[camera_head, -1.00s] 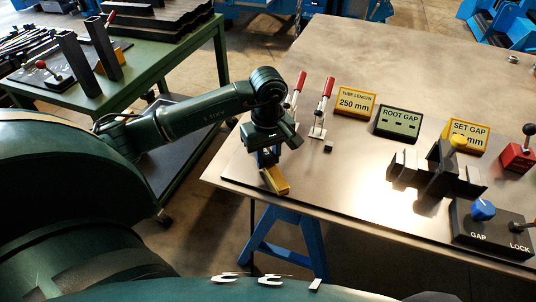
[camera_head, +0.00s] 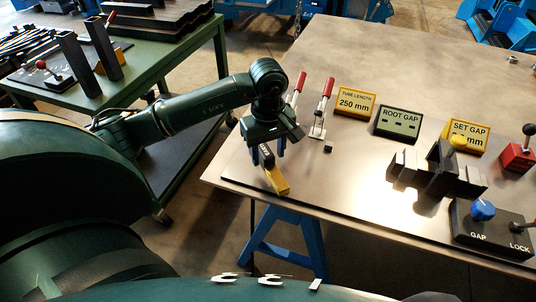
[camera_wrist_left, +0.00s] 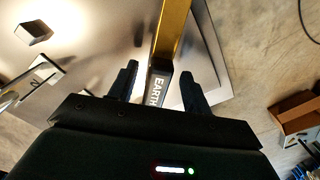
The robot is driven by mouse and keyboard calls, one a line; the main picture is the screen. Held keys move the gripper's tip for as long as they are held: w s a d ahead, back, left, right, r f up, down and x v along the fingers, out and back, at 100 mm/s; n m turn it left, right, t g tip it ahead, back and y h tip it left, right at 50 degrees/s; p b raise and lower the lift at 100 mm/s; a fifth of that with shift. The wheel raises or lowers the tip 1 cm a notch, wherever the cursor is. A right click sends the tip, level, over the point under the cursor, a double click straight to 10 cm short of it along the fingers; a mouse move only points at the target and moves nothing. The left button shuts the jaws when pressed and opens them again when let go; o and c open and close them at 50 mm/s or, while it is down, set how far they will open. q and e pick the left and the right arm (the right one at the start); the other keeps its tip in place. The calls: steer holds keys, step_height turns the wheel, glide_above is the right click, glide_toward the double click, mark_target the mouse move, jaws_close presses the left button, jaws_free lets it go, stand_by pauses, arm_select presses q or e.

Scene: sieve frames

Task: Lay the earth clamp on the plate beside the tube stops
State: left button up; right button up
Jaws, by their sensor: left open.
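The earth clamp (camera_head: 277,180) has a yellow bar and a dark part. It lies on the plate (camera_head: 360,195) near its left front corner. In the left wrist view the clamp's dark part (camera_wrist_left: 158,88) reads "EARTH" and sits between the fingers, with gaps on both sides. My left gripper (camera_head: 267,154) is open around it and points down. Two red-handled pieces (camera_head: 326,88), (camera_head: 298,90), perhaps the tube stops, stand just right of the gripper. A small dark block (camera_head: 328,147) sits near them. My right gripper is out of view.
Signs for tube length (camera_head: 355,102), root gap (camera_head: 398,123) and set gap (camera_head: 465,135) stand to the right. A dark fixture (camera_head: 436,175) and a gap/lock box (camera_head: 490,228) stand farther right. The plate's front middle is clear. A green bench (camera_head: 150,75) is at left.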

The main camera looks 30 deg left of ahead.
mark_target(268, 155)
arm_select(q)
step_height(268, 155, up, 10)
steer(key=shift+r, duration=0.25)
steer(key=shift+s, duration=0.1)
stand_by(0.5)
